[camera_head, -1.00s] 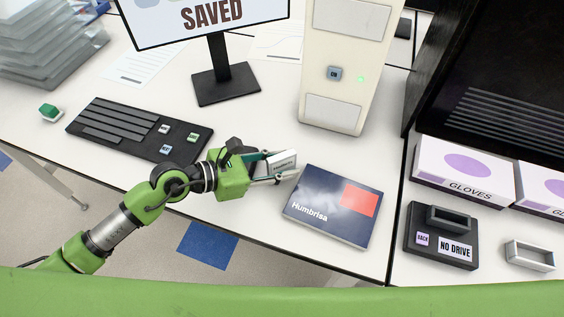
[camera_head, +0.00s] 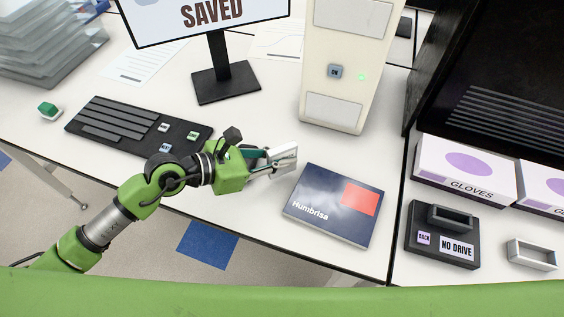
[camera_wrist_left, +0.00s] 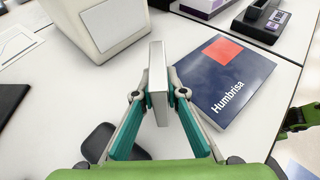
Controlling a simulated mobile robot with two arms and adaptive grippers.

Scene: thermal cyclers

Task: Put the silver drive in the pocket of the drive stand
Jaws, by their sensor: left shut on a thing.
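The silver drive (camera_head: 287,156) is a thin, pale slab held above the white table near the booklet. My left gripper (camera_head: 272,166) is shut on it. In the left wrist view, the drive (camera_wrist_left: 157,82) stands edge-on between the two fingertips (camera_wrist_left: 158,96). The drive stand (camera_head: 416,240) is a black block at the right, with a raised, empty rectangular pocket (camera_head: 450,217) and a "NO DRIVE" label. The stand also shows at the top right of the wrist view (camera_wrist_left: 262,22), far from the drive.
A dark "Humbrisa" booklet (camera_head: 330,205) lies between the drive and the stand. A beige computer tower (camera_head: 345,75) stands behind. A pale open frame (camera_head: 530,254) lies right of the stand, with glove boxes (camera_head: 465,170) behind. A keyboard (camera_head: 120,122) lies at left.

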